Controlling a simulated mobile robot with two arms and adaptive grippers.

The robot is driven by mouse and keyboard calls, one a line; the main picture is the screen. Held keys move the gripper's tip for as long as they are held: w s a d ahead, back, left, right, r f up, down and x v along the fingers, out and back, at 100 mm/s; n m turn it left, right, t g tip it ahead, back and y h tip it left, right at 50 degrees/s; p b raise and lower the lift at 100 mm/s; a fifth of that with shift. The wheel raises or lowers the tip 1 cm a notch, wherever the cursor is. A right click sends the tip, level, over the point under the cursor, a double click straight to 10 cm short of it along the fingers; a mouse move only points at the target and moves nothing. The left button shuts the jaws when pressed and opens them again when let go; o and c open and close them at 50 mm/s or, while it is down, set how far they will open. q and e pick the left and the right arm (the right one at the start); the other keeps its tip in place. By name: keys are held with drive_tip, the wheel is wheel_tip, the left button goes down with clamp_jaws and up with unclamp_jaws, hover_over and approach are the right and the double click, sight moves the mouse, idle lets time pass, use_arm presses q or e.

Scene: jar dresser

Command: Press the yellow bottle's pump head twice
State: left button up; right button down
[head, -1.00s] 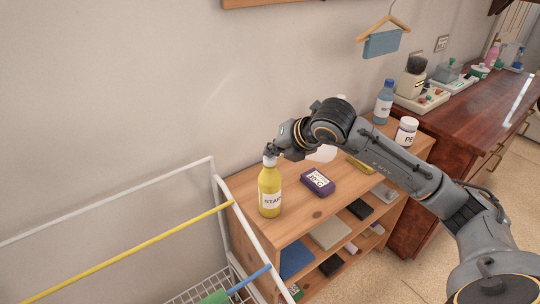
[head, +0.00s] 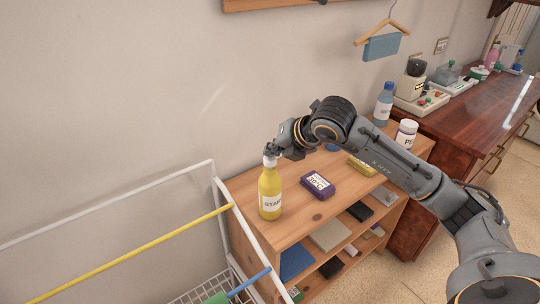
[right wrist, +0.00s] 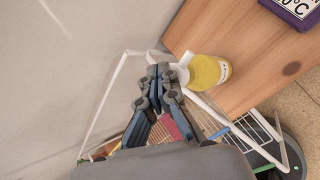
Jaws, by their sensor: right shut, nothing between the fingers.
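The yellow bottle (head: 270,194) stands upright near the left end of the wooden shelf top in the head view. It also shows in the right wrist view (right wrist: 208,71). Its white pump head (head: 270,161) is partly hidden by my right gripper (head: 272,149), which is at the bottle's top. In the right wrist view the gripper (right wrist: 159,72) is shut and empty, with its fingertips just left of the white pump head (right wrist: 183,62). I cannot tell whether the fingers touch the pump head. My left gripper is not in view.
A purple box (head: 318,186) lies right of the bottle. A yellow item (head: 361,166), a white jar (head: 405,133) and a blue bottle (head: 383,104) are farther right. A white rack (head: 219,190) with a yellow bar stands close on the left. The wall is behind.

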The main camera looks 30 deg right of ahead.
sight(273, 159)
drive_tip(key=shift+r, duration=0.55)
drive_tip(key=shift+r+p, duration=1.55)
drive_tip(key=shift+r, duration=1)
drive_tip(key=shift+f, duration=0.1)
